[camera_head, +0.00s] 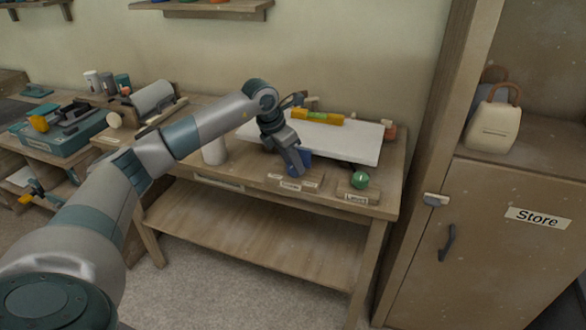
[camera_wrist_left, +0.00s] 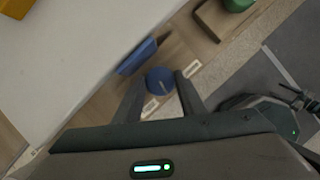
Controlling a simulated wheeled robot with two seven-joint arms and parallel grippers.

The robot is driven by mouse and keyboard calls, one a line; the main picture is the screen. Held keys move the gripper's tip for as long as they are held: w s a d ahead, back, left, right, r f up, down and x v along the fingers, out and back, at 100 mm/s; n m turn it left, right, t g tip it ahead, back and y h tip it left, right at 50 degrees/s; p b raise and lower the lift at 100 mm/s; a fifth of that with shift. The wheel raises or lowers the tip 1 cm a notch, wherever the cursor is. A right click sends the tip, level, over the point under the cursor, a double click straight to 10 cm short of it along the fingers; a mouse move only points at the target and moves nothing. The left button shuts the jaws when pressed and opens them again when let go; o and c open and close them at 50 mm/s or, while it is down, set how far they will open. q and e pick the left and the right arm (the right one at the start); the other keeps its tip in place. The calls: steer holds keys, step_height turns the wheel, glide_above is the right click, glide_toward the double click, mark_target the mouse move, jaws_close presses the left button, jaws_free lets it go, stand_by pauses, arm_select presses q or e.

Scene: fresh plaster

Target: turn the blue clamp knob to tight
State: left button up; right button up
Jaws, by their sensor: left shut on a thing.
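The blue clamp knob (camera_wrist_left: 160,81) is round, with a pale line on its face in the left wrist view. It sits at the table's front edge, where it shows partly behind my gripper in the head view (camera_head: 305,157). My left gripper (camera_wrist_left: 159,92) has one finger on each side of the knob and is shut on it. In the head view my left gripper (camera_head: 298,166) reaches down to it. A blue clamp piece (camera_wrist_left: 137,57) stands beside the white board's edge. Small labels (camera_wrist_left: 192,69) lie near the knob; I cannot read them. My right gripper is not seen.
A white board (camera_head: 345,142) lies on the wooden table, with a yellow level (camera_head: 318,117) on it. A green knob (camera_head: 359,180) sits on a labelled block to the right. A white cylinder (camera_head: 214,150) stands left. The Store cabinet (camera_head: 500,235) stands at right.

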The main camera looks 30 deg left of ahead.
arm_select(q)
steer(key=m+b, duration=0.1)
steer(key=m, duration=0.1)
steer(key=shift+a+f+m+g+h, duration=0.1)
steer(key=shift+a+m+g+h, duration=0.05)
steer(key=shift+m+g+h, duration=0.2)
steer(key=shift+w+m+g+h+b, duration=0.1)
steer(key=shift+m+g+h+b, duration=0.4)
steer(key=shift+m, duration=1.35)
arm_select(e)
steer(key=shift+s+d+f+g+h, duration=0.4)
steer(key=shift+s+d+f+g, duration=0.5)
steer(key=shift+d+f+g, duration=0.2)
arm_select(q)
steer(key=o, duration=1)
steer(key=shift+o, duration=0.2)
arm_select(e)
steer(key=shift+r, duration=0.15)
